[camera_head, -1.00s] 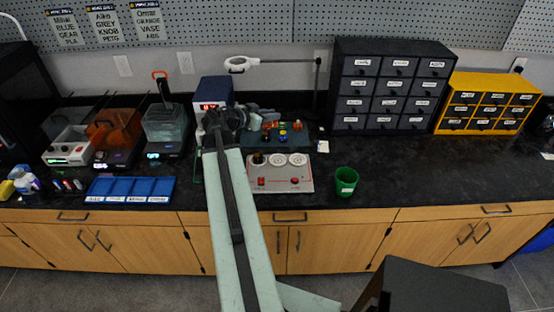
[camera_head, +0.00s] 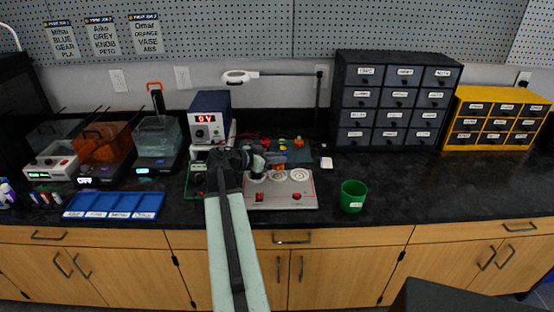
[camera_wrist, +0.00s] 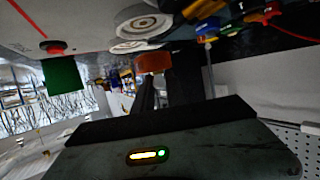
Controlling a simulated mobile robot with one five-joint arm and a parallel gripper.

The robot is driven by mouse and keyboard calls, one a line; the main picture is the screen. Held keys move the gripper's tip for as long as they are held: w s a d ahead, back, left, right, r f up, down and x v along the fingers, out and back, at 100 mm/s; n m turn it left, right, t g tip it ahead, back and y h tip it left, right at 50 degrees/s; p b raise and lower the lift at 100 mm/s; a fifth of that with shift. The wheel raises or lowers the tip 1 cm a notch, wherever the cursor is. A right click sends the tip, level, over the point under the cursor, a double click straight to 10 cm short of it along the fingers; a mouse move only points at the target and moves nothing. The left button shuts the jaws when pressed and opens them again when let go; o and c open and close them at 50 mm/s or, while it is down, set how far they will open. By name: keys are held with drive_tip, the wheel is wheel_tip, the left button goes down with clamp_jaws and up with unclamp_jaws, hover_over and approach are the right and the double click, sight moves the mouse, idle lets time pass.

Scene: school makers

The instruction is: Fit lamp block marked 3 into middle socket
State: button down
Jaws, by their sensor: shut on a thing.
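The grey socket panel (camera_head: 282,197) lies on the black counter, with three round white sockets in a row and red buttons at its front. The middle socket (camera_head: 278,176) looks empty; a dark shape covers part of the left socket (camera_head: 257,178). My gripper (camera_head: 262,158) is over the back left of the panel. In the wrist view, my gripper (camera_wrist: 160,85) is shut on an orange-brown lamp block (camera_wrist: 153,62); two pale sockets (camera_wrist: 143,25) show close to it. No number is readable on the block. My arm hides the panel's left side.
Behind the panel, a dark mat holds several coloured blocks (camera_head: 298,142). A power supply (camera_head: 209,117) stands back left, a green cup (camera_head: 353,195) right of the panel and a blue tray (camera_head: 115,205) left. The counter right of the cup is clear.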

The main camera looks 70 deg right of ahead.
sight(277, 167)
drive_tip(key=shift+f+b, duration=0.95)
drive_tip(key=shift+f, duration=0.5)
drive_tip(key=shift+f+b, duration=0.65)
drive_tip(key=c, duration=1.6)
unclamp_jaws()
drive_tip(key=shift+c, duration=0.2)
drive_tip(key=shift+p+v, duration=1.95)
drive_tip(key=shift+v, duration=3.55)
